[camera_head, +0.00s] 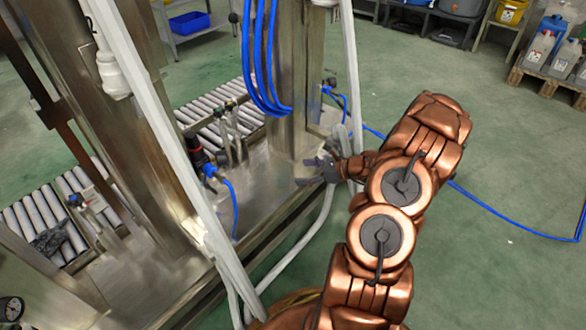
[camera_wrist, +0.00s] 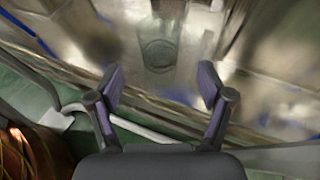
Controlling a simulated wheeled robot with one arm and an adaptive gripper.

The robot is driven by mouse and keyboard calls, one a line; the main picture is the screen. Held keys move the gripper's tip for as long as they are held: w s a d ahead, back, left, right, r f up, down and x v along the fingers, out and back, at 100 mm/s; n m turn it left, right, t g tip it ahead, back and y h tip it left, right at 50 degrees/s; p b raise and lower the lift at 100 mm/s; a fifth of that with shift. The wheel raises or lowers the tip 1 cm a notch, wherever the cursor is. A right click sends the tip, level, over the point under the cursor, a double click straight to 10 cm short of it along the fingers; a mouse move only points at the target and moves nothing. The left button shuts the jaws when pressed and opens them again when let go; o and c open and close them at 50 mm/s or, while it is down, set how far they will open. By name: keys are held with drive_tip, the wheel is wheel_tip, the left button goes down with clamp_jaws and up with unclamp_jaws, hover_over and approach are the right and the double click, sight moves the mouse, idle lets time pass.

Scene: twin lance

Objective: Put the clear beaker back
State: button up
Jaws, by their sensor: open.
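The clear beaker (camera_wrist: 160,35) shows faintly in the wrist view as a see-through upright shape with a dark round base. It stands on the shiny metal surface (camera_wrist: 100,60), ahead of my fingertips and roughly centred between them. My gripper (camera_wrist: 160,82) is open, with its two purple-grey finger pads spread wide and nothing between them. In the head view my gripper (camera_head: 318,169) reaches left over the edge of the metal machine bed (camera_head: 262,178), near the base of a steel column. I cannot clearly make out the beaker in that view.
A steel column (camera_head: 295,75) with blue hoses (camera_head: 258,50) rises beside my gripper. A pale vertical pipe (camera_head: 350,75) runs close to my wrist. Roller conveyors (camera_head: 215,115) lie beyond the bed. Green floor (camera_head: 500,140) is open at right, crossed by a blue hose.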

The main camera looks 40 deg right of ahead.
drive_tip(key=s+a+r+n+g+y, duration=0.1)
drive_tip(key=s+a+r+n+g, duration=0.3)
drive_tip(key=a, duration=0.5)
drive_tip(key=s+a+r+n+g+p, duration=0.1)
drive_tip(key=s+a+r+n+g, duration=0.2)
drive_tip(key=a+r+n, duration=0.45)
drive_tip(key=s+a+r+n+g+y, duration=0.1)
drive_tip(key=s+a+r+n+g, duration=0.25)
drive_tip(key=a, duration=0.65)
drive_tip(key=s+a+r+n+g+h, duration=0.2)
drive_tip(key=s+a+n, duration=0.15)
drive_tip(key=s, duration=0.25)
drive_tip(key=s+a+r+n+g+h, duration=0.2)
drive_tip(key=s+n, duration=0.3)
drive_tip(key=s, duration=0.1)
drive_tip(key=s+d+r+n+h, duration=0.2)
drive_tip(key=s+n+h, duration=0.3)
drive_tip(key=s, duration=0.5)
drive_tip(key=shift+s+d+h, duration=0.15)
drive_tip(key=shift+d+h, duration=0.25)
drive_tip(key=shift+d, duration=0.25)
drive_tip(key=shift+n, duration=0.25)
